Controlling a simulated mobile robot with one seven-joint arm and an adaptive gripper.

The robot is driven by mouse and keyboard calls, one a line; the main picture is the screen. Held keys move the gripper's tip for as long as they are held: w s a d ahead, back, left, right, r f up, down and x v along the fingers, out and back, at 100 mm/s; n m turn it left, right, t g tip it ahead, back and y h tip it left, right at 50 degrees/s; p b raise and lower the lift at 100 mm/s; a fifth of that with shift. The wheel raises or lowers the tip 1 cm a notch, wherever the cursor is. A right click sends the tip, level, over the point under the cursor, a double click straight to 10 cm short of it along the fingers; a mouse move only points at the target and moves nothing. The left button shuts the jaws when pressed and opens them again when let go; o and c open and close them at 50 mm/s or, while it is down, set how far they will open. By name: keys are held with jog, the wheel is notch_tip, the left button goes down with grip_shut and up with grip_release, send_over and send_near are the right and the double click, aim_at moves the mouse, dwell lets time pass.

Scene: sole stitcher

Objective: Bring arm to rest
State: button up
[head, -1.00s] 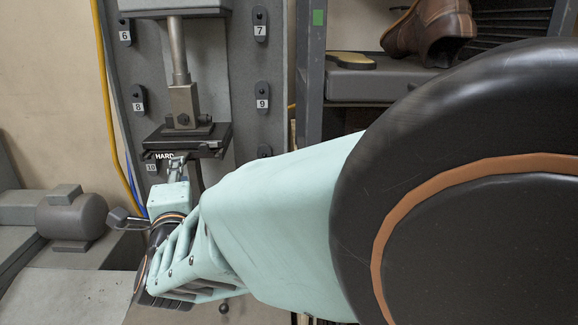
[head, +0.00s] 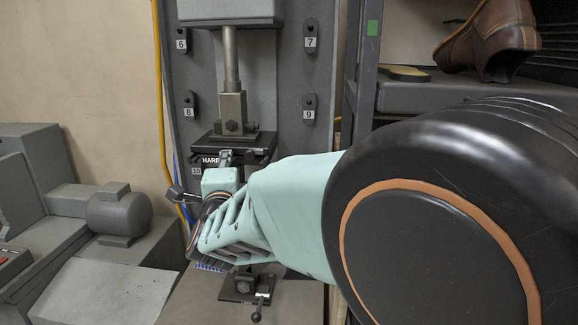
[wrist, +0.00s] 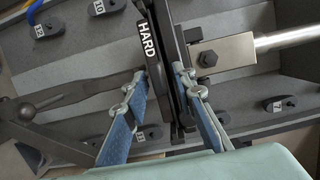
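My gripper (head: 226,156) is in front of the machine's dark plate marked HARD (head: 209,161) in the head view. My pale green arm reaches to it from the right. In the wrist view the two blue-padded fingers of my gripper (wrist: 168,85) stand apart, with the dark plate (wrist: 167,50) showing between and beyond them. I see nothing held. Whether the fingertips touch the plate I cannot tell. The press ram (head: 231,70) comes down onto this plate from above.
A grey back panel carries numbered black hooks (head: 309,104). A lower clamp (head: 246,285) sits below my arm. A grey motor (head: 119,214) stands at left.

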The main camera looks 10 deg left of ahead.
jog(key=shift+c, duration=0.6)
grip_shut()
jog(key=shift+r+b, duration=0.15)
jog(key=shift+b, duration=0.2)
jog(key=shift+r, duration=0.1)
jog(key=s+b, duration=0.1)
jog(key=s, duration=0.7)
jog(key=shift+d+b, duration=0.3)
jog(key=shift+d, duration=0.1)
dwell(0.4)
